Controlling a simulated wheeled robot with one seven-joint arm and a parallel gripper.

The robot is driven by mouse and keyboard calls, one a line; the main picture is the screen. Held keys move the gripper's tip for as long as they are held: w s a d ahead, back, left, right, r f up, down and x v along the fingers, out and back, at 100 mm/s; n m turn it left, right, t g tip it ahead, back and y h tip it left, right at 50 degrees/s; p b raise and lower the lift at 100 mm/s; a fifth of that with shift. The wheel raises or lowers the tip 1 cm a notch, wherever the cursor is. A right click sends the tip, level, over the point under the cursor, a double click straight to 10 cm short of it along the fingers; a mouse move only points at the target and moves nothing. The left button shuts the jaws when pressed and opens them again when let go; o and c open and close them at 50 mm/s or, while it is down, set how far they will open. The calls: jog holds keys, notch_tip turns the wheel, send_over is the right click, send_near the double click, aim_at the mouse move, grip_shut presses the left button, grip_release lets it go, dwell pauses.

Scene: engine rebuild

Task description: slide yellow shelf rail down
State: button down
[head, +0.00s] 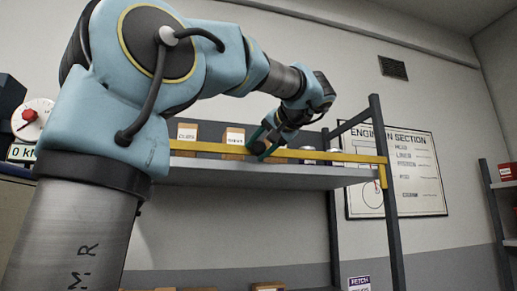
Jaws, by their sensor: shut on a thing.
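The yellow shelf rail (343,157) runs along the front of the upper shelf (260,175), a little above the board's edge. Its right end has a short downward piece by the shelf's front right post. My gripper (265,149), with green-blue fingers, is at the rail near the middle of the shelf and is shut on it. The rail's left end is hidden behind my arm.
Labelled boxes (187,133) and (235,138) a second labelled box stand behind the rail, with several small round items to their right. The dark shelf post (388,200) rises at the right. A wall poster (415,170) hangs beyond it. More boxes sit on a lower level.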

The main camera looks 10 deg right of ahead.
jog(key=shift+f, duration=0.1)
notch_tip(320, 180, down, 6)
jog(key=b, duration=0.6)
jog(key=shift+f+b, duration=0.2)
jog(key=shift+b, duration=0.1)
jog(key=shift+f, duration=0.1)
jog(key=shift+c, duration=1.9)
grip_release()
jog(key=shift+o, duration=0.3)
jog(key=shift+r, duration=0.2)
jog(key=shift+s, duration=0.1)
jog(key=b+v, duration=0.1)
jog(key=v, duration=0.9)
jog(key=shift+s+d, duration=0.15)
jog(key=shift+s, duration=0.1)
